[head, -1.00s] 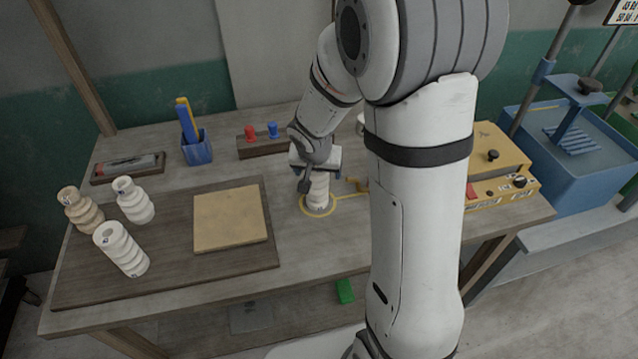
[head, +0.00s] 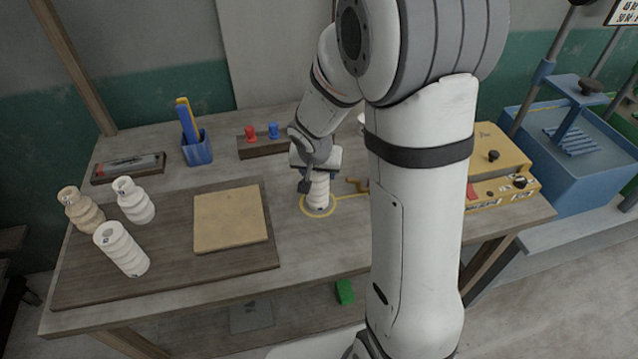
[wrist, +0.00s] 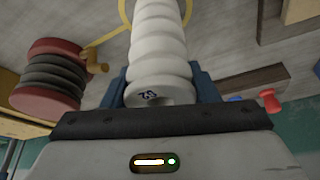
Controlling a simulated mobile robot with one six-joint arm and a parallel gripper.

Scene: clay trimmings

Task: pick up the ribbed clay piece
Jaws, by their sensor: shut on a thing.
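The ribbed clay piece (head: 318,193) is white and stands upright inside a yellow ring (head: 335,203) marked on the table. In the wrist view the ribbed clay piece (wrist: 158,50) runs away from the jaws, with a dark mark on its near end. My gripper (head: 316,176) comes down from above and is shut on its upper part. In the wrist view my gripper (wrist: 160,88) has one blue finger on each side of the piece. My arm hides part of the table to the right.
Three other ribbed pieces, two white (head: 120,248) and one tan (head: 82,209), stand on a dark board (head: 170,281) at left, beside a tan slab (head: 230,218). A blue holder (head: 197,150) and a block with red and blue knobs (head: 262,147) are behind. A yellow machine (head: 500,155) is right.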

